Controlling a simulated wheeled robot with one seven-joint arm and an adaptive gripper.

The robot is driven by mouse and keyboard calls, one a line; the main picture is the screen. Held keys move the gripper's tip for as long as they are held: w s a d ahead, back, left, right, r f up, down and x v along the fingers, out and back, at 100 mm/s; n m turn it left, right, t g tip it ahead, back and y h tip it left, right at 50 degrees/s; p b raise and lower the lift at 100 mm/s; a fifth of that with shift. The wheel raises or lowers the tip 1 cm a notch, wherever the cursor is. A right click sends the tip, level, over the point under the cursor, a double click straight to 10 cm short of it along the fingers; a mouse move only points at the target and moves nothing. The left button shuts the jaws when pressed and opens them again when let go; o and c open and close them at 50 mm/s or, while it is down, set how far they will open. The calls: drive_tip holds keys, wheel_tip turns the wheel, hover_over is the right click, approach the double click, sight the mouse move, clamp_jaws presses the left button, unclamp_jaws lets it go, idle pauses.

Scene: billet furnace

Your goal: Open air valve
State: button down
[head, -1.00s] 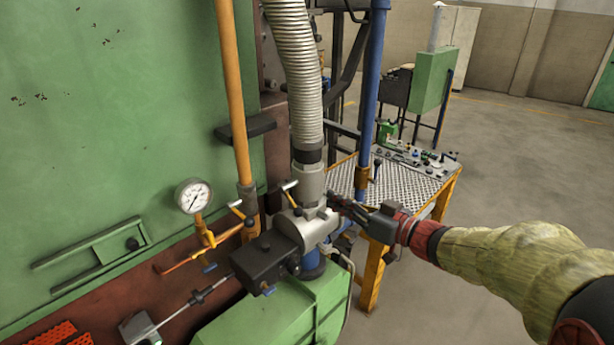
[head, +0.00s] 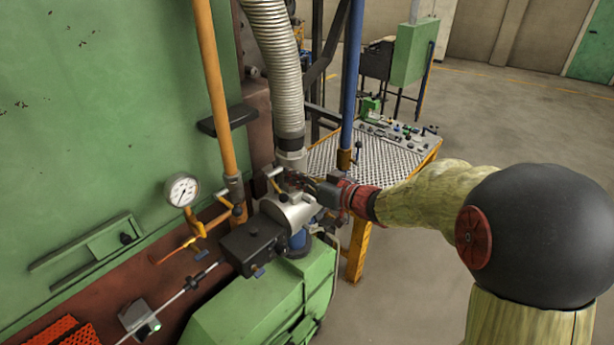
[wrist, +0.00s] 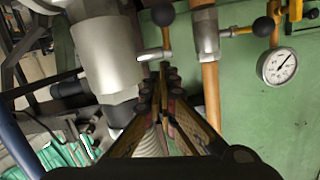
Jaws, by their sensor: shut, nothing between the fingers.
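The air pipe is a ribbed grey hose (head: 276,75) that runs down into a grey metal fitting. In the wrist view the lever's black ball knob (wrist: 162,14) hangs beside the grey pipe (wrist: 108,55). My gripper (head: 298,180) is at the right side of the fitting, close to the lever. In the wrist view its fingertips (wrist: 166,72) are together and empty, just below the lever's pivot; I cannot tell whether they touch it.
An orange pipe (head: 214,95) with its own lever and a pressure gauge (head: 182,190) stand to the left. A black box (head: 250,246) sits in front of the fitting, above a green housing (head: 260,305). A perforated table (head: 330,160) is behind. Open floor lies right.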

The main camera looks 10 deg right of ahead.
sight(277, 189)
drive_tip(key=shift+s+a+f, duration=0.1)
drive_tip(key=shift+a+f, duration=0.05)
drive_tip(key=shift+f, duration=0.75)
drive_tip(key=shift+s+a+f, duration=0.1)
drive_tip(key=shift+f, duration=0.75)
drive_tip(key=shift+f, duration=0.2)
drive_tip(key=shift+f+b, duration=0.1)
drive_tip(key=shift+b, duration=0.75)
drive_tip(key=shift+f+t+y+b, duration=0.3)
drive_tip(key=shift+t+y+b, duration=0.25)
drive_tip(key=shift+b, duration=0.75)
drive_tip(key=shift+f+b, duration=0.15)
drive_tip(key=shift+b, duration=0.3)
drive_tip(key=f+t+y+b, duration=0.1)
drive_tip(key=t+b, duration=0.1)
drive_tip(key=b, duration=0.7)
drive_tip(key=w+a+f+t+y+b, duration=0.1)
drive_tip(key=f+t+y+b, duration=0.1)
drive_tip(key=b, duration=0.7)
drive_tip(key=w+f+t+y+b, duration=0.1)
drive_tip(key=f+t+y+b, duration=0.1)
drive_tip(key=b, duration=0.7)
drive_tip(key=shift+w+a+f, duration=0.1)
drive_tip(key=shift+w+a, duration=0.1)
drive_tip(key=shift+a, duration=0.15)
drive_tip(key=shift+w+a+b, duration=0.1)
drive_tip(key=shift+w+b, duration=0.05)
drive_tip(key=shift+b, duration=0.3)
